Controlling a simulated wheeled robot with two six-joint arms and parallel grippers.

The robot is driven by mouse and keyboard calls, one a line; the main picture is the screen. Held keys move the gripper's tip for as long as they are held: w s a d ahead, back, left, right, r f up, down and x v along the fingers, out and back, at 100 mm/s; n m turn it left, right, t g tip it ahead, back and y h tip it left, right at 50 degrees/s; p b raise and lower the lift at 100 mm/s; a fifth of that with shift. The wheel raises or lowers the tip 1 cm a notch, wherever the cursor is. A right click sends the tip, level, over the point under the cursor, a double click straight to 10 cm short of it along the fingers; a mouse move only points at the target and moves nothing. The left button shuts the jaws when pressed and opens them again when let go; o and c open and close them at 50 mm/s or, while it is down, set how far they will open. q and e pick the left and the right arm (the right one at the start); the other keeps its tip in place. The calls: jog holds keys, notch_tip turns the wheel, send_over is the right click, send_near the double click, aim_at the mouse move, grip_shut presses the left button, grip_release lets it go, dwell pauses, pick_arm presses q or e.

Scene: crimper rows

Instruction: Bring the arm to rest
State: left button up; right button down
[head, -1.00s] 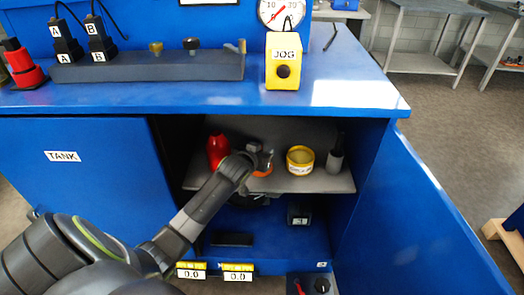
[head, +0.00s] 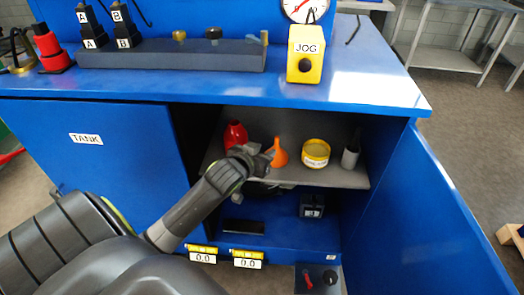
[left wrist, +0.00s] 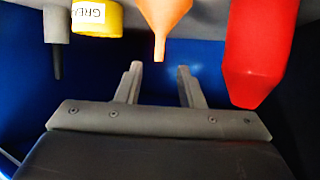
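My left arm reaches from the lower left into the open blue cabinet. Its gripper (head: 266,158) is at the shelf, just left of an orange funnel (head: 280,153). In the left wrist view the two fingers of the left gripper (left wrist: 160,67) stand apart with nothing between them. The funnel (left wrist: 161,22) shows beyond the fingertips, spout pointing down in that picture, apart from them. My right gripper is in neither view.
On the shelf (head: 300,175) stand a red bottle (head: 235,134), a yellow grease tin (head: 316,154) and a grey dark-tipped thing (head: 350,157). The open cabinet door (head: 435,215) is at right. A yellow JOG box (head: 305,55) stands on the worktop (head: 370,85).

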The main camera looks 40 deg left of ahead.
pick_arm(q)
jog(key=shift+s+r, duration=0.1)
jog(key=shift+s, duration=0.1)
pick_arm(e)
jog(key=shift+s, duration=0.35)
